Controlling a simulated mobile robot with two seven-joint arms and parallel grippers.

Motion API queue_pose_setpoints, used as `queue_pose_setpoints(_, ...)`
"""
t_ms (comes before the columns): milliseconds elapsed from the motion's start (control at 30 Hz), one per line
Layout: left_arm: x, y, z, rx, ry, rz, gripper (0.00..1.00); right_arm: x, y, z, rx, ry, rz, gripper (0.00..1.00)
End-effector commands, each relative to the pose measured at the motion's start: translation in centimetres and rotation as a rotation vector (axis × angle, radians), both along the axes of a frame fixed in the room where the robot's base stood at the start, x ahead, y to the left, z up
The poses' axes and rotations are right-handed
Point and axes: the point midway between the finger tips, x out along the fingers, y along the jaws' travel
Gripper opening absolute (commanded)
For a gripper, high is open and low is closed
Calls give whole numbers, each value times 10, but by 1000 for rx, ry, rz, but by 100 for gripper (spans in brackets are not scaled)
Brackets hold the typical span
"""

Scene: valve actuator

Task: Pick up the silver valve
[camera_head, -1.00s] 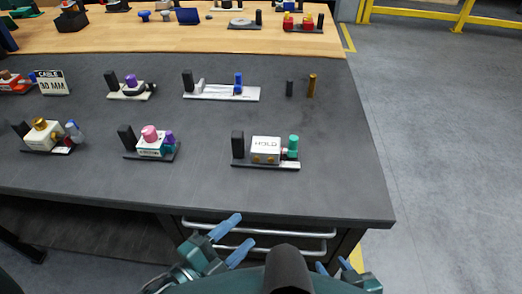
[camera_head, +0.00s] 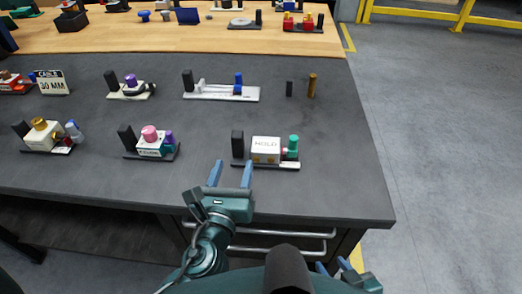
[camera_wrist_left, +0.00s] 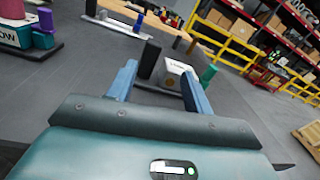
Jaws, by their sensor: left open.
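A pale silver-white valve block marked HOLD (camera_head: 266,145) has brass-coloured fittings and a green knob (camera_head: 293,142). It sits on a black base plate (camera_head: 270,166) near the table's front right, beside a black upright block (camera_head: 238,145). It also shows ahead of my left gripper in the left wrist view (camera_wrist_left: 176,74). My left gripper (camera_head: 231,168) is open and empty, its blue fingers pointing at the front left end of that base, apart from the block. My right gripper (camera_head: 332,266) is at the bottom edge, open, empty and partly hidden.
The dark table (camera_head: 330,190) is bare to the right. Behind are a white plate with a blue-topped part (camera_head: 215,94), a small black cylinder (camera_head: 289,88) and a brass cylinder (camera_head: 312,86).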

Motion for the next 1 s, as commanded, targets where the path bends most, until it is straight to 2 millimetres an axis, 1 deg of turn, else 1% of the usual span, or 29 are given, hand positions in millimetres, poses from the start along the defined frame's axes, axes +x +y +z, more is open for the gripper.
queue_pose_setpoints(100, 4, 10, -2, 112, -7, 56, 51, 0, 0, 0, 0, 0, 0, 39)
queue_pose_setpoints(200, 12, 13, -2, 155, -12, 75, 51, 0, 0, 0, 0, 0, 0, 39)
queue_pose_setpoints(267, 21, 14, -1, 162, -13, 78, 51, 0, 0, 0, 0, 0, 0, 39)
queue_pose_setpoints(400, 47, 13, -1, 161, -13, 78, 51, 0, 0, 0, 0, 0, 0, 39)
queue_pose_setpoints(500, 61, 13, -1, 160, -12, 76, 51, 0, 0, 0, 0, 0, 0, 39)
queue_pose_setpoints(767, 82, 11, -1, 158, -11, 76, 51, 0, 0, 0, 0, 0, 0, 39)
queue_pose_setpoints(900, 104, 5, 1, 156, -12, 75, 51, 0, 0, 0, 0, 0, 0, 39)
queue_pose_setpoints(1000, 117, 5, 1, 158, -11, 75, 51, 0, 0, 0, 0, 0, 0, 39)
